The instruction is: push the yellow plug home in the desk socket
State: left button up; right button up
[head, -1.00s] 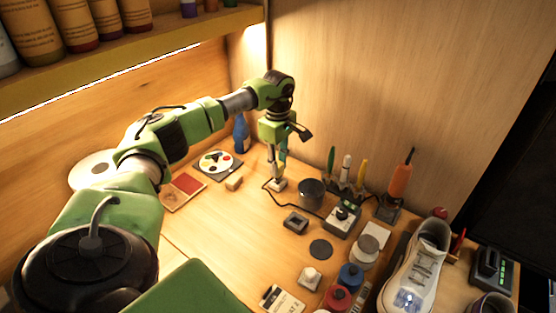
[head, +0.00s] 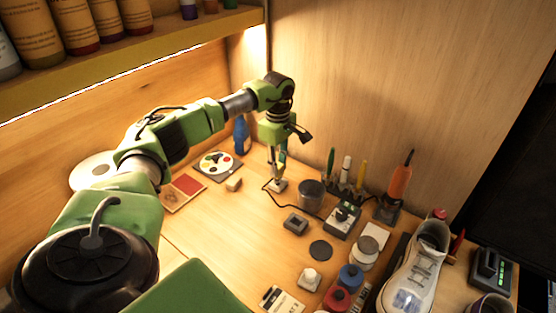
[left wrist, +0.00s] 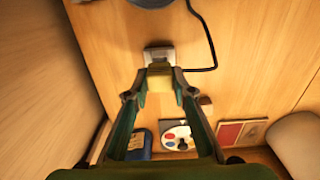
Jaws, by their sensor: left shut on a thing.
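The yellow plug (left wrist: 160,78) is between the fingertips of my left gripper (left wrist: 161,73) in the left wrist view. The gripper is shut on it. The pale desk socket (left wrist: 158,54) is directly at the plug's far end. In the head view the same gripper (head: 279,176) points down at the socket (head: 278,187) on the desk near the back wall. The fingers hide most of the plug there. I cannot tell how deep the plug sits in the socket. My right gripper is not in view.
A black cord (left wrist: 213,50) runs from beside the socket. A dark cup (head: 311,194) and a control box (head: 342,219) stand to the right. A small wooden block (head: 234,184), a paint palette (head: 217,163) and a blue bottle (head: 241,134) are to the left.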

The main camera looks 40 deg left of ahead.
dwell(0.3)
pick_arm(q)
jog(key=shift+f+b, duration=0.65)
jog(key=shift+f, duration=0.7)
jog(key=o, duration=1.1)
jog(key=shift+r, duration=0.1)
notch_tip(320, 180, up, 12)
jog(key=shift+f, duration=0.1)
